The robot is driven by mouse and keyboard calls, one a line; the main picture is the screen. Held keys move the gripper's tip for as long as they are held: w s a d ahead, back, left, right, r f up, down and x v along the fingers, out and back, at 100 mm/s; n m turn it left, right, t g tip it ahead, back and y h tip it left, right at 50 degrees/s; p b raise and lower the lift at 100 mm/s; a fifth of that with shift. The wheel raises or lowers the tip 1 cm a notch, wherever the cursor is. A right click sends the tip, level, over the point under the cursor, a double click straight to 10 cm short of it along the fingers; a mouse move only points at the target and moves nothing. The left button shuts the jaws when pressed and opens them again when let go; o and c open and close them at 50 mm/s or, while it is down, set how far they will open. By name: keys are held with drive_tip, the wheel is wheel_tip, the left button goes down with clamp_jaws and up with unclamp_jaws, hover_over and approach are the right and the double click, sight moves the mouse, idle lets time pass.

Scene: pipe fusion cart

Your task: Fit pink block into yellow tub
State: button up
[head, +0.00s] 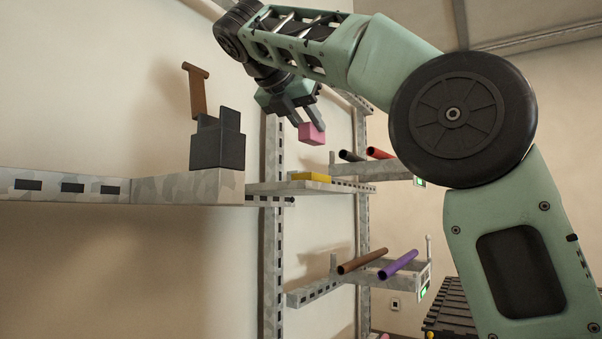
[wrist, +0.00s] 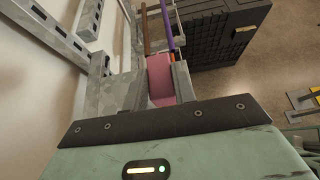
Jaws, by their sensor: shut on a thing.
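The pink block (head: 312,134) hangs in the air at the fingertips of my gripper (head: 306,120). My gripper is shut on it. The yellow tub (head: 311,177) is low and sits on a grey metal shelf below the block. A clear gap shows between block and tub. The tub's inside cannot be seen from this low angle, and I cannot make the tub out in the wrist view.
A dark block-shaped fixture with a brown handle (head: 198,92) stands on the nearer shelf (head: 190,187) at left. Red and dark pipes (head: 380,153) lie behind the tub. Brown and purple pipes (head: 399,264) lie on a lower rack. A black slatted case (wrist: 222,35) stands on the floor.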

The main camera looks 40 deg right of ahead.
drive_tip(key=shift+o, duration=0.2)
wheel_tip(320, 180, down, 7)
drive_tip(key=shift+r, duration=0.15)
drive_tip(key=shift+a+f, duration=0.1)
drive_tip(key=shift+f, duration=0.3)
clamp_jaws()
drive_tip(key=o, duration=0.9)
unclamp_jaws()
drive_tip(key=shift+o, duration=0.2)
drive_tip(key=b+v, duration=0.1)
drive_tip(key=v, duration=0.6)
drive_tip(key=shift+s+a+r, duration=0.1)
drive_tip(key=shift+a+r, duration=0.05)
drive_tip(key=shift+r, duration=0.05)
